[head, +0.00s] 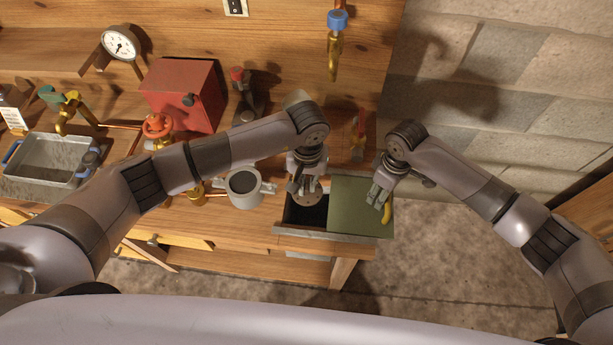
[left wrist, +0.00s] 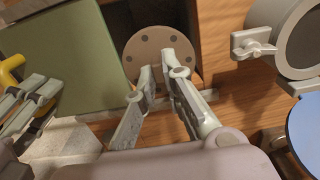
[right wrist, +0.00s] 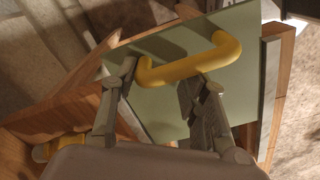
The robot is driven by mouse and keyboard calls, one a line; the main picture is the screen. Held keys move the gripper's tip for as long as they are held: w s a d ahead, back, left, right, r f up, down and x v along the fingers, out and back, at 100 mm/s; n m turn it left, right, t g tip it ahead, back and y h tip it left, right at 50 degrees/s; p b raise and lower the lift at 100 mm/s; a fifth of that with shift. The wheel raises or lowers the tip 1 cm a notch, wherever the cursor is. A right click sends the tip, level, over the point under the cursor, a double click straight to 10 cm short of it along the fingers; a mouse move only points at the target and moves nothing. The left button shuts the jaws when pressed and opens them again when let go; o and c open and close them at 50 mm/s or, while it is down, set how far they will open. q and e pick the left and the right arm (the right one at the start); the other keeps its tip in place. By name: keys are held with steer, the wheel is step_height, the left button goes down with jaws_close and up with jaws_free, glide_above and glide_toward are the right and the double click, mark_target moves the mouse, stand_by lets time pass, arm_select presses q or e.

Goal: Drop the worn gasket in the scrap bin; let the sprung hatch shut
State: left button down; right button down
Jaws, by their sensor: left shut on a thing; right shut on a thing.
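The worn gasket (head: 311,199) is a flat tan disc with small holes around its rim. My left gripper (head: 306,182) is shut on its edge and holds it over the dark opening of the scrap bin (head: 291,230). The left wrist view shows the gasket (left wrist: 148,50) at the fingertips, with dark space behind it. The green hatch (head: 353,199) lies to the right of the opening, leaving the bin's left part uncovered. My right gripper (head: 379,199) is shut on the hatch's yellow handle (head: 387,214); the handle (right wrist: 190,65) also shows in the right wrist view. The bin's inside is too dark to read.
A grey pot (head: 243,187) with side clamps stands just left of the bin. A red box (head: 183,94), a red valve wheel (head: 157,125) and a metal tray (head: 50,157) are further left. A blue-collared brass nozzle (head: 335,42) hangs above. Open floor lies right.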

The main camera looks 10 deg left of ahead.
arm_select(q)
steer(key=shift+f, duration=0.1)
arm_select(e)
steer(key=shift+s+d+f, duration=0.1)
steer(key=shift+s+f, duration=0.1)
steer(key=shift+s, duration=0.05)
arm_select(q)
steer(key=c, duration=1.6)
jaws_free()
step_height(320, 180, up, 12)
steer(key=shift+w+a, duration=0.1)
